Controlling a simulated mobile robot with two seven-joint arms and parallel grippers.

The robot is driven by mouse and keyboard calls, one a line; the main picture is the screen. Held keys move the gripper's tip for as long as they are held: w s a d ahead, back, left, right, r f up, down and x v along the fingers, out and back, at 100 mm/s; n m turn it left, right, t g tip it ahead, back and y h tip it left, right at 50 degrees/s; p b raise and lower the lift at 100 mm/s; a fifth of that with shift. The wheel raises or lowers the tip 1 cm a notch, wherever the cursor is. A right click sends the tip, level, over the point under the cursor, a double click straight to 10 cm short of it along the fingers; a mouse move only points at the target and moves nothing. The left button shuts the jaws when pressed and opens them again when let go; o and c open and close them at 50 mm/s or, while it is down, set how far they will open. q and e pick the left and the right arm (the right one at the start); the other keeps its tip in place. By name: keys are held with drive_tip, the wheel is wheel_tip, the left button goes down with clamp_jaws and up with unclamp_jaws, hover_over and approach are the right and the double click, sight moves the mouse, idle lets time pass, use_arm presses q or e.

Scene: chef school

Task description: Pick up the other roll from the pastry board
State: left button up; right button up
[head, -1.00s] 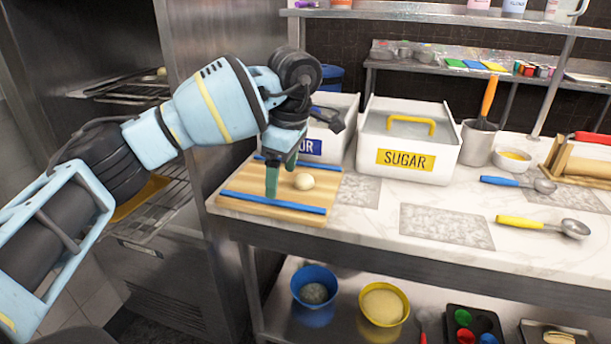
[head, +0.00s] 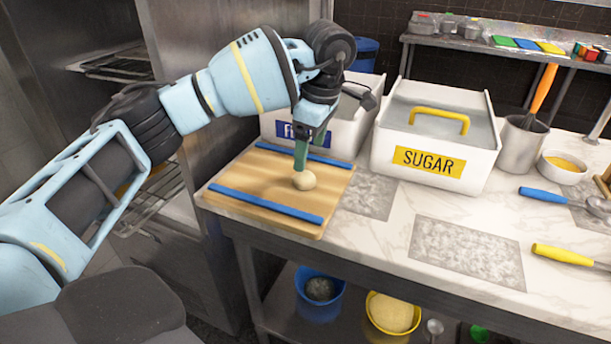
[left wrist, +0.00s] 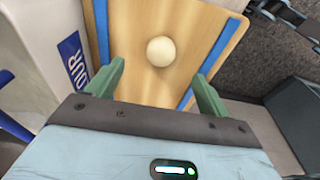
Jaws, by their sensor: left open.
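A pale round roll (head: 304,180) lies on the wooden pastry board (head: 250,192), which has blue strips along two sides. In the left wrist view the roll (left wrist: 161,51) lies beyond the fingertips, about midway between them and not touching them. My left gripper (head: 304,155) is above the board, right by the roll in the head view. Its green fingers stand apart and empty in the left wrist view (left wrist: 160,82). My right gripper is not in view.
A flour bin (head: 345,131) stands just behind the board, and a sugar bin (head: 440,135) stands to its right. A metal oven or rack is at the left.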

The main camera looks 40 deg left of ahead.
sight(306, 169)
use_arm(q)
drive_tip(key=shift+w+a+f, duration=0.1)
drive_tip(key=shift+f, duration=0.75)
drive_tip(key=shift+s+a+f, duration=0.1)
drive_tip(key=shift+a+f, duration=0.05)
drive_tip(key=shift+f, duration=0.7)
drive_tip(key=shift+s+a+f, duration=0.1)
drive_tip(key=shift+f, duration=0.7)
drive_tip(key=shift+s+a+f, duration=0.1)
drive_tip(key=shift+a+f, duration=0.05)
drive_tip(key=shift+f, duration=0.7)
drive_tip(key=shift+c, duration=0.4)
drive_tip(key=c, duration=1)
